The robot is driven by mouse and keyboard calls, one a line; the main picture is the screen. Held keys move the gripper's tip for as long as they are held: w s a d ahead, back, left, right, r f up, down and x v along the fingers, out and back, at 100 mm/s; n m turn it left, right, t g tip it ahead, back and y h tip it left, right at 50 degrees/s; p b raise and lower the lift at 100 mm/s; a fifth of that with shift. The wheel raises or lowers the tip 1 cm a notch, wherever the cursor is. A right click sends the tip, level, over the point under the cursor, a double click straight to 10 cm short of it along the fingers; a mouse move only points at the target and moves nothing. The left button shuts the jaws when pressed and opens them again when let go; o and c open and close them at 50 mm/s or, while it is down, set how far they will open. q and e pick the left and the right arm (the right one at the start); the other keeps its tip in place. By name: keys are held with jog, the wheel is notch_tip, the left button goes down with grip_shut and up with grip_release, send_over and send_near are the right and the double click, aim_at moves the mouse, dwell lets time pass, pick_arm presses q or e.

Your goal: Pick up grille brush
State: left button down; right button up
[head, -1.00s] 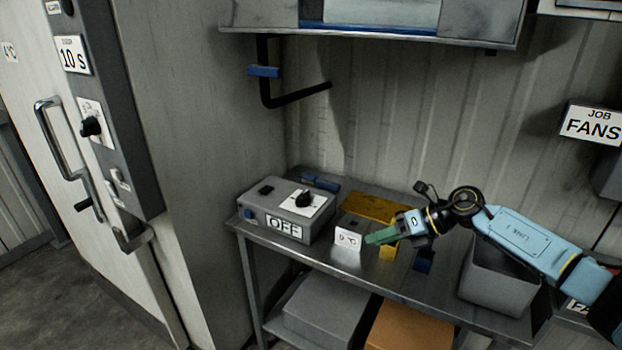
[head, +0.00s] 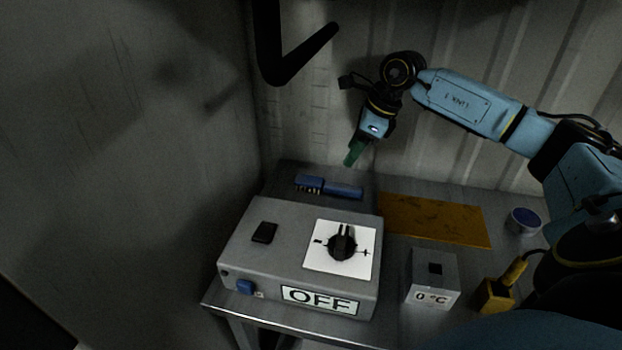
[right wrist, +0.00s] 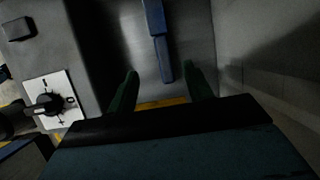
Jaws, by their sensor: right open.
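The grille brush (head: 328,188) is blue, with a bristled head at its left end and a flat handle to the right. It lies on the metal table behind the grey control box. In the right wrist view the blue brush (right wrist: 158,40) runs lengthwise, its near end between the fingers in the picture. My right gripper (head: 352,155) has green fingers pointing down, above and just right of the brush. In the right wrist view its two fingers (right wrist: 161,82) are apart with nothing held between them. My left gripper is not in view.
The grey box (head: 270,262) marked OFF, with a black knob, stands in front of the brush. A yellow plate (head: 435,220), a small 0 °C box (head: 432,280), a yellow tool (head: 497,293) and a blue round item (head: 524,220) are to the right. Walls close the back and left.

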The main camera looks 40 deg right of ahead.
aim_at(329, 183)
jog(key=shift+a+f, duration=0.3)
jog(key=shift+f, duration=0.65)
jog(key=x, duration=0.4)
jog(key=shift+f+b, duration=0.1)
jog(key=shift+b, duration=0.25)
jog(key=shift+w+b+x, duration=0.15)
jog(key=shift+w+x, duration=0.05)
jog(key=shift+x, duration=0.8)
jog(key=shift+w+b+x, duration=0.15)
jog(key=shift+x, duration=0.85)
jog(key=shift+w+b+x, duration=0.15)
jog(key=shift+w+x, duration=0.05)
jog(key=shift+x, duration=0.8)
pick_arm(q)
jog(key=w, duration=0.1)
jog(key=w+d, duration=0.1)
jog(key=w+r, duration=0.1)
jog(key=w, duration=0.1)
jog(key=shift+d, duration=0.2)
pick_arm(e)
jog(key=shift+d, duration=0.1)
jog(key=c, duration=1.1)
jog(key=shift+r, duration=0.25)
